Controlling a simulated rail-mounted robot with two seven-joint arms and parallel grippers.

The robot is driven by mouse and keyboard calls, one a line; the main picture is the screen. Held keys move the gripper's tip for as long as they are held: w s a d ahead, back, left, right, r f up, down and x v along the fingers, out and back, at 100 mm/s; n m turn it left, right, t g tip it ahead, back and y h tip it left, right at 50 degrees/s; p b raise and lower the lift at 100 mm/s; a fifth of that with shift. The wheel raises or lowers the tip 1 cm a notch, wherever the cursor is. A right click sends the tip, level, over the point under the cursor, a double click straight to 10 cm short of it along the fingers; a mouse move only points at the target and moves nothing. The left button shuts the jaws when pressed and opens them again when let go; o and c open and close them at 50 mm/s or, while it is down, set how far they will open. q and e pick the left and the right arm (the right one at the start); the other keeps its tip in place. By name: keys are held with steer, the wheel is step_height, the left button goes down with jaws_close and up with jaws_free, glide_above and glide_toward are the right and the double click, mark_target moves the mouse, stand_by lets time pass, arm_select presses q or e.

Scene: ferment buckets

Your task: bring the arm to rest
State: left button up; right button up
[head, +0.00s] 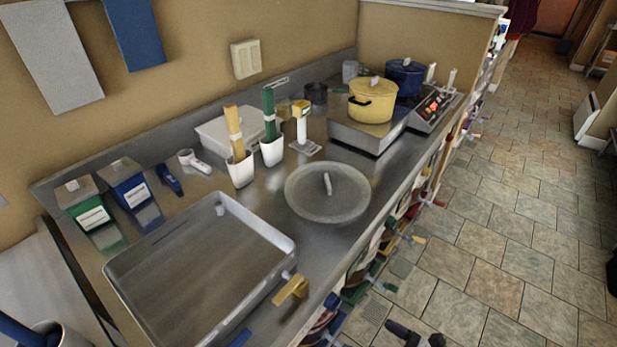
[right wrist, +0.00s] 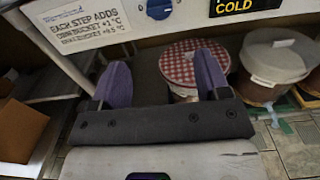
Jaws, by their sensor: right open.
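My right gripper (right wrist: 164,58) shows in the right wrist view with its two purple fingers spread wide apart. Nothing is between the fingers. Beyond them, a bucket with a red-and-white checked lid (right wrist: 192,62) stands under the counter, partly hidden by the right finger and the gripper body. The gripper appears apart from it. A dark part at the bottom edge of the head view is too cut off to identify. My left gripper is in neither view.
A steel counter (head: 262,205) holds a large tray (head: 285,247), a round lid (head: 328,215), a yellow pot (head: 372,108) and a blue pot (head: 405,82). A pale-lidded bucket (right wrist: 277,60) stands to the right below. The tiled floor (head: 500,215) beside the counter looks clear.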

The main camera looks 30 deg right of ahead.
steer(key=s+a+f+n+g+h, duration=0.25)
steer(key=s+f+n+g, duration=0.4)
steer(key=n, duration=1.05)
steer(key=s+a+f+n+g+h, duration=0.15)
steer(key=s+a+n+g, duration=0.25)
steer(key=n+g, duration=0.85)
steer(key=w+a+r+n+t+p, duration=0.1)
steer(key=r+n+t+p, duration=0.1)
steer(key=r+p, duration=0.8)
steer(key=a+r+n+t+h+p, duration=0.1)
steer(key=a+r+n+t+p, duration=0.1)
steer(key=r+p, duration=0.9)
step_height(320, 180, up, 5)
steer(key=shift+w+a+f+n+t, duration=0.1)
steer(key=shift+w+a+n+t, duration=0.2)
steer(key=shift+n+t, duration=0.35)
